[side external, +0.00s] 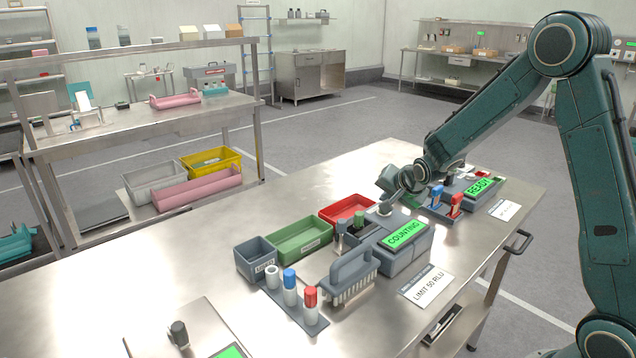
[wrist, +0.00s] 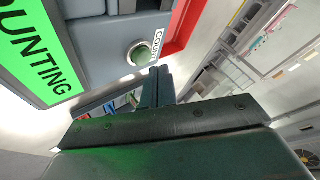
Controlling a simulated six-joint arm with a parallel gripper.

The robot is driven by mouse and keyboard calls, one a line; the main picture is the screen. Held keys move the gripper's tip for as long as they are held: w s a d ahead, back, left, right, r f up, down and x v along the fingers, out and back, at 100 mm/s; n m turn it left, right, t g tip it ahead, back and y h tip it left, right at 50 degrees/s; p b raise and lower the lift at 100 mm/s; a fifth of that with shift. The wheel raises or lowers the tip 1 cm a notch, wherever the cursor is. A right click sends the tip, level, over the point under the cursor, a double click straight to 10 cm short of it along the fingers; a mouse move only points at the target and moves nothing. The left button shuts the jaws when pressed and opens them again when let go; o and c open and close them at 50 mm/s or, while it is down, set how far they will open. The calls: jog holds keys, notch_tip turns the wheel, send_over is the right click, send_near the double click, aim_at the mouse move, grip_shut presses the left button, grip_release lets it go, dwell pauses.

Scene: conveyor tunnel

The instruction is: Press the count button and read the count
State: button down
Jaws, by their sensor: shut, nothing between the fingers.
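The counter unit (side external: 403,258) is a grey box on the steel bench, and its green screen (side external: 403,235) reads COUNTING. In the wrist view the same screen (wrist: 32,50) shows part of that word. The count button (wrist: 140,53) is a round green button in a pale ring, with a partly visible COUNT label beside it. My gripper (wrist: 157,72) is shut and empty, its fingertips close beside the button's ring. I cannot tell whether they touch it. In the side view my gripper (side external: 388,205) is at the unit's far end, and the button is hidden there. No count number shows.
A red bin (side external: 347,209), a green bin (side external: 303,241) and a grey bin (side external: 256,257) stand left of the unit. A second unit reads READY (side external: 479,187). A card (side external: 427,287) says LIMIT 50 RLU.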

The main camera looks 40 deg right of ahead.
jog(key=shift+r, duration=0.15)
jog(key=shift+r, duration=2.3)
jog(key=s+a+r+n+g+y, duration=0.1)
jog(key=s+a+r+n, duration=0.35)
jog(key=s, duration=0.35)
jog(key=s+a+r+n+y, duration=0.1)
jog(key=s+a+r+n, duration=0.2)
jog(key=s+a+r, duration=0.3)
jog(key=s+a+n+g+y, duration=0.1)
jog(key=s+a+n, duration=0.1)
jog(key=s, duration=0.6)
jog(key=s+a+n, duration=0.3)
jog(key=s+n, duration=0.1)
jog(key=s, duration=0.5)
jog(key=shift+s+a+f+g+y, duration=0.2)
jog(key=shift+s+f+g+y, duration=0.1)
jog(key=shift+g+y, duration=0.1)
